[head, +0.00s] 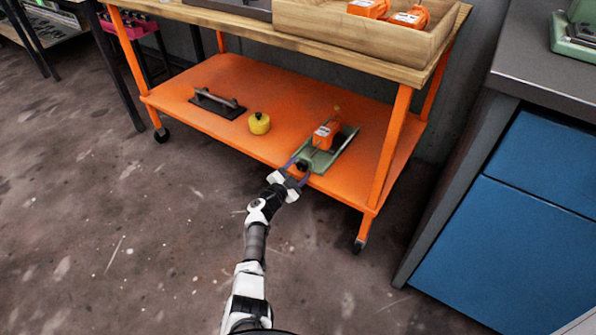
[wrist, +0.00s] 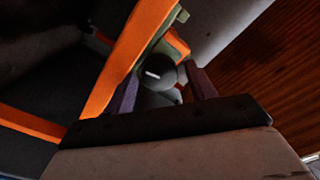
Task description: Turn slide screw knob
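A green slide base (head: 322,156) lies on the orange lower shelf of a cart. An orange unit (head: 325,135) sits on it. A dark round knob (head: 302,165) is at the slide's near end. My gripper (head: 297,171) reaches in from the front at shelf height, with its fingers on either side of the knob. In the wrist view the knob (wrist: 160,73), with a pale mark on its face, shows between the two spread fingers of my gripper (wrist: 164,88). Small gaps seem to show beside it. Contact is not visible.
The shelf (head: 215,78) also holds a yellow round object (head: 259,123) and a dark plate with a bar handle (head: 217,102), both left of the slide. The cart's wooden top (head: 250,30) overhangs above. An orange leg (head: 388,150) stands right of the slide. Open floor lies in front.

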